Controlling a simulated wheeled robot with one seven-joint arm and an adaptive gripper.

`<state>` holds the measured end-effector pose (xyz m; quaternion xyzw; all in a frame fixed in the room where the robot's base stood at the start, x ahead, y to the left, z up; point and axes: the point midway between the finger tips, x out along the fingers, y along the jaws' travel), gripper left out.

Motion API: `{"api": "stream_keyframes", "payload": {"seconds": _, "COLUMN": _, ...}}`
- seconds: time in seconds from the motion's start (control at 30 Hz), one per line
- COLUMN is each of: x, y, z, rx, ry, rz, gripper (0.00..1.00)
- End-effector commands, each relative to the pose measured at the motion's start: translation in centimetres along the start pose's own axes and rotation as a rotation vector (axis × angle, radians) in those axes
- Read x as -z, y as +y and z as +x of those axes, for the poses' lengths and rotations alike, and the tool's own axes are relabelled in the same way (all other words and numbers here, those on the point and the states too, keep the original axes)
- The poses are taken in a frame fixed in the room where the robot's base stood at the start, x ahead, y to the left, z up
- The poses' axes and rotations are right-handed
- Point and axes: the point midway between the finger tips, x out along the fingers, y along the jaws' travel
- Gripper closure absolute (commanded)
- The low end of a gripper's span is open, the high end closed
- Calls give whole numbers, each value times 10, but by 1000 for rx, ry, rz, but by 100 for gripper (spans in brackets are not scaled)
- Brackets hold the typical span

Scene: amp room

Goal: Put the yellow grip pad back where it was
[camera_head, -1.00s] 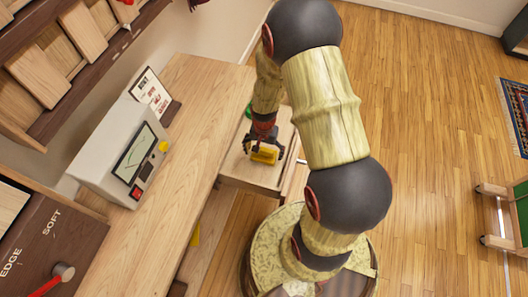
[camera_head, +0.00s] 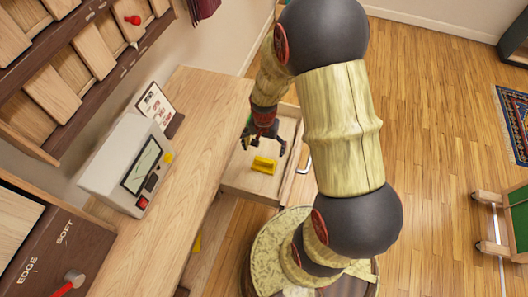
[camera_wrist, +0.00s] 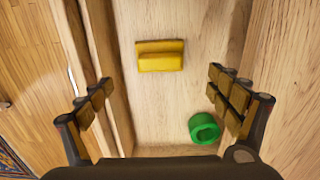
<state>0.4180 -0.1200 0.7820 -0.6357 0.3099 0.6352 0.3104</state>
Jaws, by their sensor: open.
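The yellow grip pad (camera_head: 264,165) lies on the floor of an open wooden drawer (camera_head: 250,187). In the wrist view the pad (camera_wrist: 160,56) sits toward the top, ahead of and between the fingers, touching neither. My gripper (camera_head: 264,147) is open and empty above the drawer. In the wrist view its two fingers (camera_wrist: 168,98) are spread wide, left and right.
The wooden bench top (camera_head: 190,150) runs left of the drawer, with a grey meter box (camera_head: 128,165) and a framed sign (camera_head: 158,107) on it. A wall rack (camera_head: 75,60) stands at upper left. A green-topped cart (camera_head: 518,215) is at right. Open floor lies between.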

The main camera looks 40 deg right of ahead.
Motion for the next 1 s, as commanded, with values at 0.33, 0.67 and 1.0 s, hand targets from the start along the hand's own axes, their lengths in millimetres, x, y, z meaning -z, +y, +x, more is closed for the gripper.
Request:
{"api": "stream_keyframes", "payload": {"seconds": 0.33, "x": -5, "y": -18, "z": -77, "rx": 43, "ry": 64, "rz": -121, "gripper": 10}}
{"api": "stream_keyframes", "payload": {"seconds": 0.67, "x": -81, "y": -24, "z": -256, "rx": 154, "ry": 270, "rz": -539, "gripper": 10}}
{"api": "stream_keyframes", "payload": {"seconds": 1.0, "x": -161, "y": 16, "z": -338, "rx": 218, "ry": 437, "rz": -852, "gripper": 10}}
